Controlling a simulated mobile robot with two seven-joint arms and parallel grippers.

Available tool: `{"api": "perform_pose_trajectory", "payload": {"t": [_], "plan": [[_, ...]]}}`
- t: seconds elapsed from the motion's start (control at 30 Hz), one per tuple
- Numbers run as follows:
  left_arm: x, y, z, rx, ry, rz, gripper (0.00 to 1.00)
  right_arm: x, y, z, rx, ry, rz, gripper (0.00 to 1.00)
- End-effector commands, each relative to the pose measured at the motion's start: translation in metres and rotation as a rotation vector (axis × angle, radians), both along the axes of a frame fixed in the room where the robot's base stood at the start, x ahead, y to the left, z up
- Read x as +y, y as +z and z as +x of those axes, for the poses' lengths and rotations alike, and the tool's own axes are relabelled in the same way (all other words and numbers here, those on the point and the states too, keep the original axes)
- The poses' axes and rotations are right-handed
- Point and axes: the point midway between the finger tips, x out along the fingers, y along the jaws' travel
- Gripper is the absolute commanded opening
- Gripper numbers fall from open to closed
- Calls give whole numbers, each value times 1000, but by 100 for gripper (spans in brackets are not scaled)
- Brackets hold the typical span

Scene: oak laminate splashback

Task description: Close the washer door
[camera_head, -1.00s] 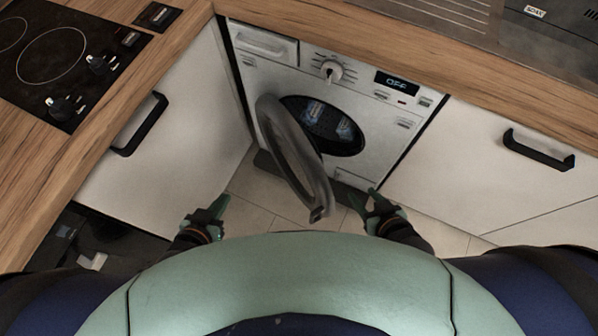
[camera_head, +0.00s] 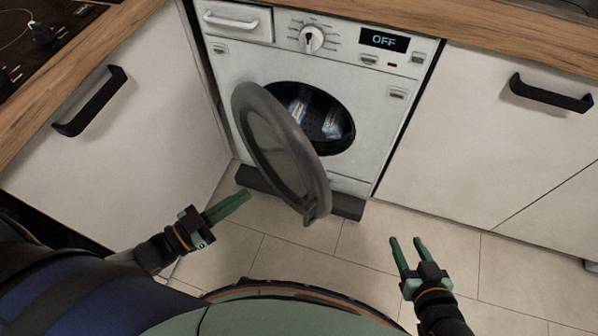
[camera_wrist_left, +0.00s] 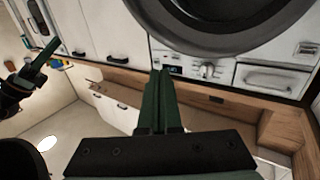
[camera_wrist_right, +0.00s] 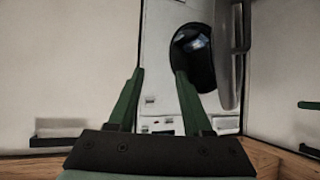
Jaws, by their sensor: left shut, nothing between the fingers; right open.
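The white washer (camera_head: 372,82) has its round grey-rimmed door (camera_head: 256,152) standing open, swung out to the left, with the dark drum opening (camera_head: 340,128) uncovered behind it. My left gripper (camera_head: 247,194) is shut and empty, left of and apart from the door's lower part. In the left wrist view its fingers (camera_wrist_left: 158,72) are together below the dark door rim (camera_wrist_left: 215,45). My right gripper (camera_head: 406,240) is open and empty, low and to the right of the door. The right wrist view shows its spread fingers (camera_wrist_right: 155,72) with the door (camera_wrist_right: 230,60) at right.
White cabinets with black handles flank the washer, one at left (camera_head: 90,100) and one at right (camera_head: 550,92). A wooden worktop (camera_head: 460,22) runs above. The tiled floor (camera_head: 320,255) before the washer is clear. Objects inside the drum look like bottles or packets.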

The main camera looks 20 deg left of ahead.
Motion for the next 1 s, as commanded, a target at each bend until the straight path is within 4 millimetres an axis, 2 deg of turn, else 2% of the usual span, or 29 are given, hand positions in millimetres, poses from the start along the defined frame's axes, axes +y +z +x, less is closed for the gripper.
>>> {"api": "perform_pose_trajectory", "payload": {"t": [0.17, 0.53, 0.77, 1.0], "plan": [[-8, 0, 11, -2, 1, -3, 0, -1, 21, 15, -101, 4, -1, 50], [-29, 0, 42, -2, 1, -3, 0, -1, 95, 46, -425, 25, 0, 50], [-42, 0, 60, -2, 1, -3, 0, 1, 146, 53, -633, 46, 4, 50], [-55, 0, 78, -2, 1, -3, 0, 5, 198, 49, -850, 75, 9, 50]]}}
